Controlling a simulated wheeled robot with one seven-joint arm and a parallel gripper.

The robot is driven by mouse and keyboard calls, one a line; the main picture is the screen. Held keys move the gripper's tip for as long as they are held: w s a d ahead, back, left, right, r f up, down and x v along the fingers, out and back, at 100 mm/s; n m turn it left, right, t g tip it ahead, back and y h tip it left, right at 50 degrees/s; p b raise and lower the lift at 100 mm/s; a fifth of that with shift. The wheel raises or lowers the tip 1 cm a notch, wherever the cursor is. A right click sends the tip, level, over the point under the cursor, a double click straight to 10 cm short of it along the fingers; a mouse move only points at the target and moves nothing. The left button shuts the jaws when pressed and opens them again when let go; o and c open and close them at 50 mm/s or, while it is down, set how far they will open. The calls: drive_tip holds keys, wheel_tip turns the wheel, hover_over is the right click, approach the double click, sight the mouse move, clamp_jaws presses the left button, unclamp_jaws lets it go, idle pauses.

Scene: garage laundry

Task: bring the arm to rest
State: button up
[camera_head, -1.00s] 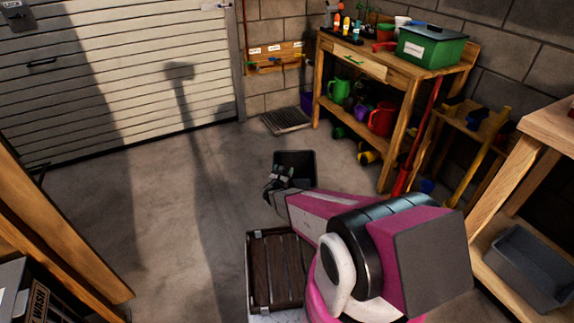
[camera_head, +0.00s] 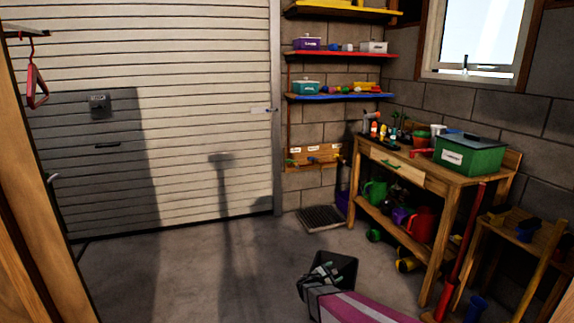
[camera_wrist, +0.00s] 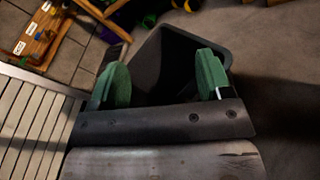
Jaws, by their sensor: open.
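My gripper (camera_head: 326,273) is at the bottom centre of the head view, at the end of my pink and grey arm. In the wrist view its two green fingertips (camera_wrist: 158,80) stand wide apart with nothing between them. A dark open bin (camera_wrist: 172,50) lies beyond the fingers in the wrist view. In the head view the same bin (camera_head: 345,265) shows just behind my gripper, partly covered by it. I cannot tell whether the fingers touch the bin.
A wooden workbench (camera_head: 440,178) with a green box (camera_head: 470,155) stands at the right. Wall shelves (camera_head: 340,97) hang at the back, beside a roller door (camera_head: 180,130). A floor grate (camera_head: 321,218) lies near the wall. The floor (camera_head: 180,275) at left is clear.

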drive_tip(key=s+d+r+m+g+y, duration=0.45)
drive_tip(key=s+r+m+g, duration=0.4)
drive_tip(key=s+m, duration=0.4)
drive_tip(key=s+a+r+m+g+y, duration=0.2)
drive_tip(key=s+a+r+m+y, duration=0.4)
drive_tip(key=s+r+m+y, duration=0.1)
drive_tip(key=shift+s+a+r+m+y, duration=0.2)
drive_tip(key=shift+a+m+y, duration=0.1)
drive_tip(key=shift+m+y, duration=0.25)
